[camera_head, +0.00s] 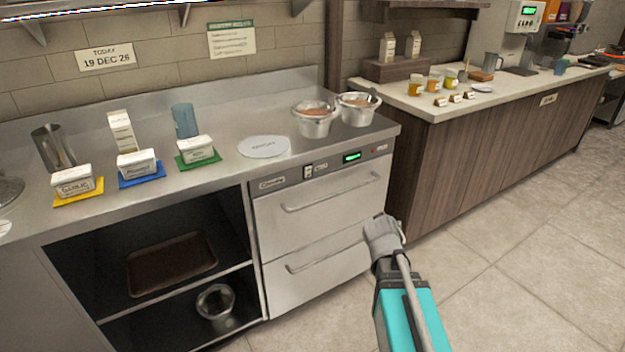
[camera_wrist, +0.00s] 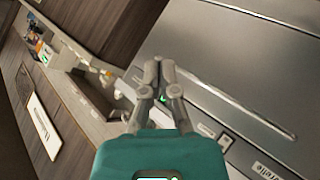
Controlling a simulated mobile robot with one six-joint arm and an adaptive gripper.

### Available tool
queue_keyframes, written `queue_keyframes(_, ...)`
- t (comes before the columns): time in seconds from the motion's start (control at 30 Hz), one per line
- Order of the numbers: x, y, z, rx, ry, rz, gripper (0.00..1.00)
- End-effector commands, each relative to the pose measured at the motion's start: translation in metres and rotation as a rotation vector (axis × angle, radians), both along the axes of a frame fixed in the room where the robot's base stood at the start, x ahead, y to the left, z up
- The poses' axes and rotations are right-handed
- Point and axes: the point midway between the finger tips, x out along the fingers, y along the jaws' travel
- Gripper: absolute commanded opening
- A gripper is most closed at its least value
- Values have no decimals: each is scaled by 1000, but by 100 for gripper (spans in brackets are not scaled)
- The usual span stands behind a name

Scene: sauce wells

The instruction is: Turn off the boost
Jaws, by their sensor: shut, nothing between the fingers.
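The steel drawer unit (camera_head: 325,225) has a control strip under the counter edge. My gripper (camera_wrist: 158,70) is shut and empty, in front of the unit. In the wrist view the green display (camera_wrist: 163,98) glows between its fingers, and the switch (camera_wrist: 225,141) lies lower right.
Two steel pots (camera_head: 314,122) (camera_head: 357,112) and a round white lid-like disc (camera_head: 264,147) are on the counter above the strip. Two drawer handles (camera_head: 335,194) (camera_head: 325,257) stick out below it. A wooden counter (camera_head: 480,145) stands at right; the tiled floor (camera_head: 520,270) is clear.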

Motion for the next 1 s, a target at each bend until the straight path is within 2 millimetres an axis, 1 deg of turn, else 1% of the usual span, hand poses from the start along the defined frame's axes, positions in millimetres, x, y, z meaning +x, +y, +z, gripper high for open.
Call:
queue_keyframes(0.03,8,0,1,-31,-37,25,0)
queue_keyframes(0.2,29,5,17,-148,-164,125,0)
queue_keyframes(0.47,55,24,40,-325,-338,301,0)
queue_keyframes(0.6,64,39,49,-417,-424,406,0)
queue_keyframes(0.8,71,67,58,-540,-535,568,0)
queue_keyframes(1.0,72,98,59,-662,-630,747,0)
